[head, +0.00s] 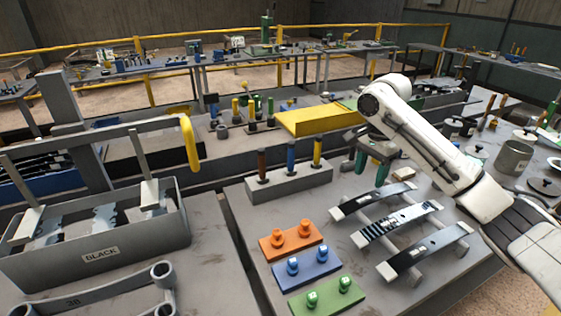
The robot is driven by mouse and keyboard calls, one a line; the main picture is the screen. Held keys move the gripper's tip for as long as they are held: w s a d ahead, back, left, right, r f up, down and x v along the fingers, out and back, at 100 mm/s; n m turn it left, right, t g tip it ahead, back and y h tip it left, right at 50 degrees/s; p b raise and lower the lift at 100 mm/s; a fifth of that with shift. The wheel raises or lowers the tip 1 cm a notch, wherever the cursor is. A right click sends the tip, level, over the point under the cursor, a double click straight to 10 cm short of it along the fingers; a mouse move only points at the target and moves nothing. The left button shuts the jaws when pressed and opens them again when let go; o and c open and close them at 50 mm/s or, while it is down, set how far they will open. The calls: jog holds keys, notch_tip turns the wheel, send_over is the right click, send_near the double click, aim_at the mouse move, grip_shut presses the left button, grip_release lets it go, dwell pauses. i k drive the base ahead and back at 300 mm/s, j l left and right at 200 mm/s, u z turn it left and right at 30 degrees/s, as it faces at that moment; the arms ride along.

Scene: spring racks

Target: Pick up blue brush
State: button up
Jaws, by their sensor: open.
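A blue upright handle (291,157), which appears to be the blue brush, stands in a grey block (290,187) in the middle of the head view. Its lower end is hidden in the block, so I cannot see any bristles. A brown handle (262,165) stands to its left and a yellow handle (317,152) to its right in the same block. My gripper (371,168) is to the right of the block, apart from the handles. Its two green-tipped fingers point down, open, with nothing seen between them.
Orange (277,242), blue (300,268) and green (326,297) plates with knobs lie in front of the block. Several metal strips on supports (400,228) lie to their right. A grey bin (95,250) stands at left. A yellow box (315,120) lies behind the block.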

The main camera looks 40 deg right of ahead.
aim_at(291, 171)
jog(key=i, duration=1.05)
